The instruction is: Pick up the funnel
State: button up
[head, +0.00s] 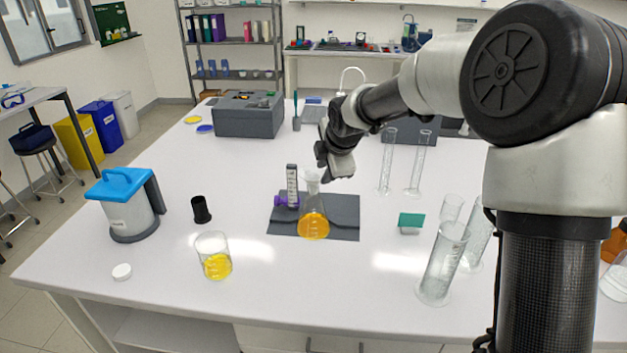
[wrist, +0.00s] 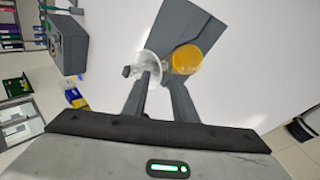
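A clear, rounded funnel (wrist: 148,64) shows in the wrist view at the tip of my left finger, beside the flask of orange liquid (wrist: 187,59). In the head view, a clear flared piece (head: 312,180) that looks like the funnel is at the top of the flask (head: 313,222). I cannot tell whether it sits in the neck. My gripper (head: 325,160) is just above and right of it there. In the wrist view, my gripper (wrist: 161,80) has its fingers apart, with nothing clearly held. The left finger overlaps the funnel's edge; contact is unclear.
The flask stands on a dark mat (head: 340,228), beside a graduated column with a purple part (head: 291,187). A beaker of yellow liquid (head: 214,258) and a black cup (head: 201,210) stand left. Clear cylinders (head: 440,265) stand right. A grey box (head: 247,115) is behind.

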aim_at(313, 183)
jog(key=x, duration=0.5)
jog(key=shift+a+r, duration=0.1)
jog(key=shift+a, duration=0.15)
jog(key=shift+s, duration=0.1)
grip_shut()
